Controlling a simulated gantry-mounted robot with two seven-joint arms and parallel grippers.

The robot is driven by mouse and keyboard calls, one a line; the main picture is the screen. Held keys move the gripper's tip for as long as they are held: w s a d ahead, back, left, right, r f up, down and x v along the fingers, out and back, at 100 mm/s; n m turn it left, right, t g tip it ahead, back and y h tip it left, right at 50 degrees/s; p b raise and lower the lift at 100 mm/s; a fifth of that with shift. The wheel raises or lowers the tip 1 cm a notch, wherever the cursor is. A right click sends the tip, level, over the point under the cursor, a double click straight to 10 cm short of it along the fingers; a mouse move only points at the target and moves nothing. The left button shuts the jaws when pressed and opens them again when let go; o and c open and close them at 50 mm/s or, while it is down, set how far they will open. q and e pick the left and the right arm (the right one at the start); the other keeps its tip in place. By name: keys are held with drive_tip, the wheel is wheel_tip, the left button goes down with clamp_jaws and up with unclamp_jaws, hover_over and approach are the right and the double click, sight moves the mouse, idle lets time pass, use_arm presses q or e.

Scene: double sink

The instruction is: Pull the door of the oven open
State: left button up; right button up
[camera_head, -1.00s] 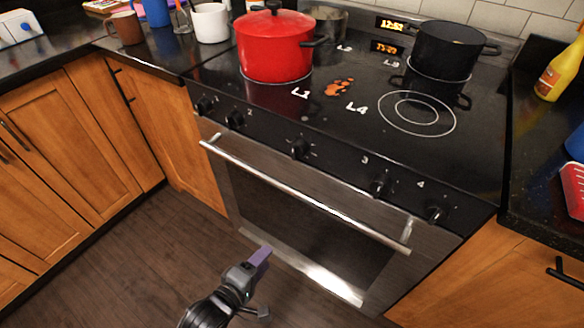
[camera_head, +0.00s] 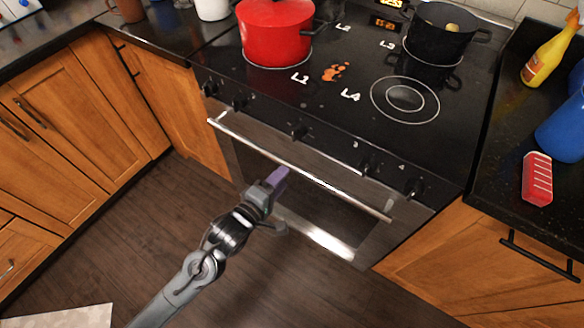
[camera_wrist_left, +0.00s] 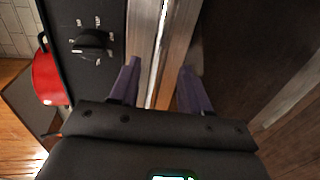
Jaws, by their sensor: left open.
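The oven door (camera_head: 310,203) is shut, with a dark window in a steel frame. Its long steel handle (camera_head: 240,137) runs along the top of the door. My left gripper (camera_head: 280,177) is in front of the door, close to the middle of the handle. In the left wrist view my left gripper (camera_wrist_left: 160,85) is open, and the handle (camera_wrist_left: 156,70) runs between the lines of its two purple fingers. I cannot tell whether the fingers touch it. My right gripper is not in view.
A row of black knobs (camera_head: 298,131) sits above the handle. A red pot (camera_head: 272,35) and a black pot (camera_head: 437,38) stand on the cooktop. Wooden cabinets (camera_head: 85,110) flank the oven. The wooden floor (camera_head: 130,235) before it is clear apart from a pale mat (camera_head: 70,318).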

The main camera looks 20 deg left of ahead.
sight(292, 168)
use_arm(q)
drive_tip(key=shift+b+x, duration=1.05)
drive_tip(key=shift+x, duration=2.15)
clamp_jaws()
